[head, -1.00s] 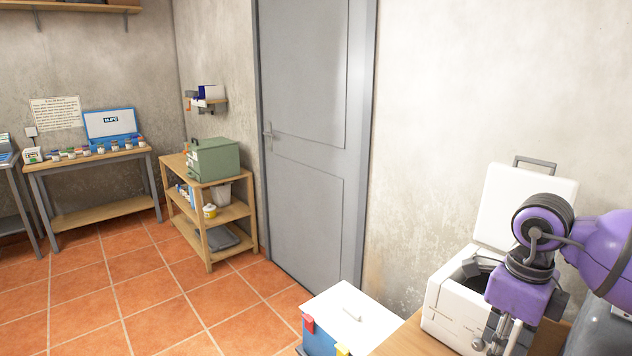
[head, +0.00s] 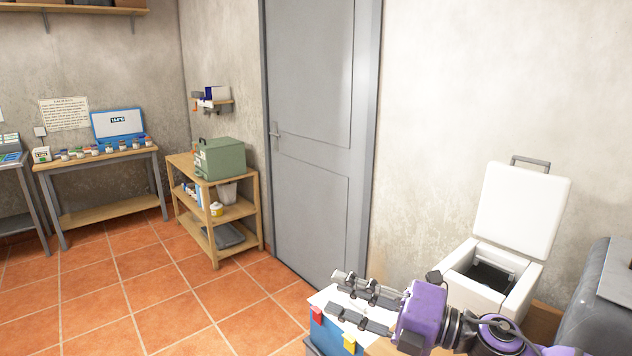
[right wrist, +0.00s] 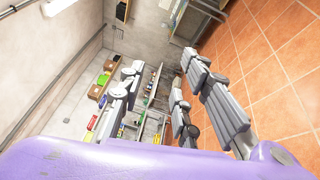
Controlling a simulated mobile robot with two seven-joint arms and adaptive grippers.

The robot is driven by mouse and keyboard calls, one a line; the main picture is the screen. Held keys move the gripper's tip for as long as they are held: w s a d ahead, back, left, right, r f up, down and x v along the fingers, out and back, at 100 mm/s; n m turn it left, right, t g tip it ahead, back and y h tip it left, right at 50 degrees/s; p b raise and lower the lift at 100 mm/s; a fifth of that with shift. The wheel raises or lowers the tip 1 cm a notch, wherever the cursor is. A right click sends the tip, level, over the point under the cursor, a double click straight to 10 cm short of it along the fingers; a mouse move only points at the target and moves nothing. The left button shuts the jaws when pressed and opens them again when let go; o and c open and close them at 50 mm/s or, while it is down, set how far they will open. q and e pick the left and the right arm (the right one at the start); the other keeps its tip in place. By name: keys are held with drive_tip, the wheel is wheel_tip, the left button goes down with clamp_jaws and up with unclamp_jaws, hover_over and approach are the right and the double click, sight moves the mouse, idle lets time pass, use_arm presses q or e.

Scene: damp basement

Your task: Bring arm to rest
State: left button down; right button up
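My right arm comes in from the lower right in the head view. Its purple wrist (head: 423,312) is at the lower middle, and the grey fingers of my right gripper (head: 338,294) point left. The fingers are spread apart with nothing between them. In the right wrist view the right gripper (right wrist: 160,76) also shows spread fingers and an empty gap. In the head view the fingers overlap a blue and white box with red and yellow clips, partly hiding it; contact cannot be told. My left gripper is not in view.
A white cooler with its lid (head: 522,212) open stands at the right, beside a dark grey rounded object (head: 600,300). A grey door (head: 312,135) is shut. A wooden shelf unit (head: 213,190) holds a green case (head: 220,158). The tiled floor at left is clear.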

drive_tip(key=s+d+f+m+t+h+p, duration=0.15)
drive_tip(key=d+f+m+h, duration=0.25)
drive_tip(key=f+m, duration=0.4)
drive_tip(key=s+d+f+m+t+h, duration=0.25)
drive_tip(key=d+f+m+h, duration=0.2)
drive_tip(key=f+m, duration=0.35)
drive_tip(key=s+d+f+m+t+h, duration=0.2)
drive_tip(key=s+d+f+m+h, duration=0.15)
drive_tip(key=f+m, duration=0.4)
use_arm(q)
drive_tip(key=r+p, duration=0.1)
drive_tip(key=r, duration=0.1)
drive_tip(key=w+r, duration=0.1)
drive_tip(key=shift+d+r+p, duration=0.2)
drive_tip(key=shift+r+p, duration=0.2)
use_arm(e)
drive_tip(key=s+f+m+g+h, duration=0.1)
drive_tip(key=s+f+m+g, duration=0.1)
drive_tip(key=s+f, duration=0.3)
drive_tip(key=s+d+f+m+g+h, duration=0.1)
drive_tip(key=s+f, duration=0.5)
drive_tip(key=s, duration=0.7)
drive_tip(key=s+d+f+m+g+h, duration=0.1)
drive_tip(key=s+f+m+g+h, duration=0.1)
drive_tip(key=s+f+m, duration=0.3)
drive_tip(key=s+f, duration=0.1)
drive_tip(key=s, duration=0.3)
drive_tip(key=shift+s+g, duration=0.25)
drive_tip(key=shift+g, duration=0.15)
